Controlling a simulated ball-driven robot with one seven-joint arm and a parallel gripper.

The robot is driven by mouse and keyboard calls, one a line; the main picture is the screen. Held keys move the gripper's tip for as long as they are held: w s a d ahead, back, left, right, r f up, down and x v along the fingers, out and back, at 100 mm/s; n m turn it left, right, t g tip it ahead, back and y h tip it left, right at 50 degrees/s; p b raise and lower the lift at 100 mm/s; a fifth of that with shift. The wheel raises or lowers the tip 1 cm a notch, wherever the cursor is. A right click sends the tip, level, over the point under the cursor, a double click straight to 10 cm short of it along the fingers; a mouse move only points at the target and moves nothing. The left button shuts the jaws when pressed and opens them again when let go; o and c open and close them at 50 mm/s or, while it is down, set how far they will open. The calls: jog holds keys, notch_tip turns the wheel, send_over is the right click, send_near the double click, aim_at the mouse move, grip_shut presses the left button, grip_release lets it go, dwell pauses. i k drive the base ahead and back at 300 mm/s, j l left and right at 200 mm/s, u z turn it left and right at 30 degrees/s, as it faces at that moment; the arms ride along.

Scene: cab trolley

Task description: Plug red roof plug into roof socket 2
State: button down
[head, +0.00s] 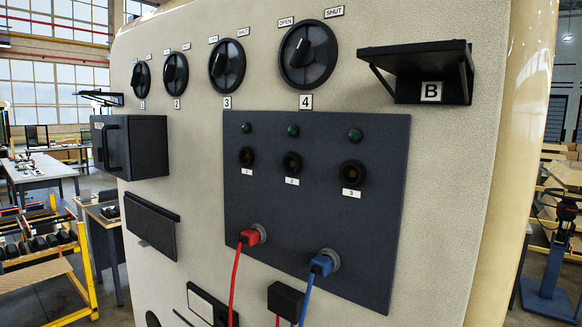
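The red roof plug (249,237) sits in a round grey holder low on the left of the dark panel (380,220). Its red cable (234,280) hangs down. Roof socket 2 (292,164) is the middle one of three round black sockets, with label 2 below and a dark green lamp above. It looks empty. Socket 1 (246,157) and socket 3 (351,173) also look empty. A blue plug (321,265) sits in a similar holder to the right of the red one. My gripper does not show in this view.
Numbered rotary knobs (309,55) run along the top of the cream cab wall. Shelf B (418,70) juts out at upper right, and a dark box (130,146) at left. A small black box (286,301) is below the panel, by the cables.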

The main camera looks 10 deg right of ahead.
aim_at(250, 238)
jog(key=i+j+u, duration=0.1)
jog(key=i+u, duration=0.3)
jog(key=i, duration=0.35)
jog(key=i+l+u, duration=0.15)
jog(key=i+u, duration=0.25)
jog(key=i, duration=0.35)
